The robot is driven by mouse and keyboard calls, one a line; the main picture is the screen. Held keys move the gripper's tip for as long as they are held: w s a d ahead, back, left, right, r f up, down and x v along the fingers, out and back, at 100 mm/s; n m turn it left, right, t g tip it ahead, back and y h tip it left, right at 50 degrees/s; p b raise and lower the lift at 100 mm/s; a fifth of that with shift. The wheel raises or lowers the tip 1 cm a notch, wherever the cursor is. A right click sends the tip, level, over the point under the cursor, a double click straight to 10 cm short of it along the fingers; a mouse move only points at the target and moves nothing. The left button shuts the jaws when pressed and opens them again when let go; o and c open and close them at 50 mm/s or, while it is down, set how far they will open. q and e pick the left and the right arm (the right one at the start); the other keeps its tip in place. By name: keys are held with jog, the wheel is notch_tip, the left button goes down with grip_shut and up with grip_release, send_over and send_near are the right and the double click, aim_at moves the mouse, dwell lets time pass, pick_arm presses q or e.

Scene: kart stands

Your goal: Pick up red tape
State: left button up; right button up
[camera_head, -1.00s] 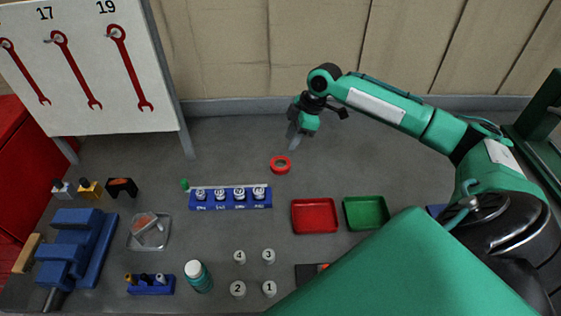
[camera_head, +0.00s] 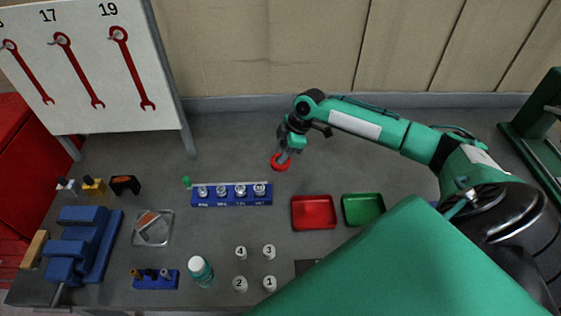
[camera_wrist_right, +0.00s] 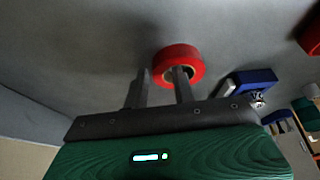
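The red tape (camera_head: 281,163) is a ring lying flat on the grey table, behind the blue weight block. My right gripper (camera_head: 286,155) is at the tape, with its fingers overlapping it in the head view. In the right wrist view the red tape (camera_wrist_right: 178,64) lies just beyond the two fingertips of my right gripper (camera_wrist_right: 161,74). The fingers stand apart with a gap between them. One fingertip lies in front of the ring's hole; the other is left of the ring. Whether they touch the tape cannot be told. My left gripper is out of view.
The blue block with several weights (camera_head: 232,199) is in front of the tape. A red tray (camera_head: 313,212) and a green tray (camera_head: 363,209) lie to the right. A wrench board (camera_head: 95,60) stands at back left. The table behind the tape is clear.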

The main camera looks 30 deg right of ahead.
grip_shut()
notch_tip(320, 180, up, 20)
jog(key=b, duration=0.3)
dwell(0.4)
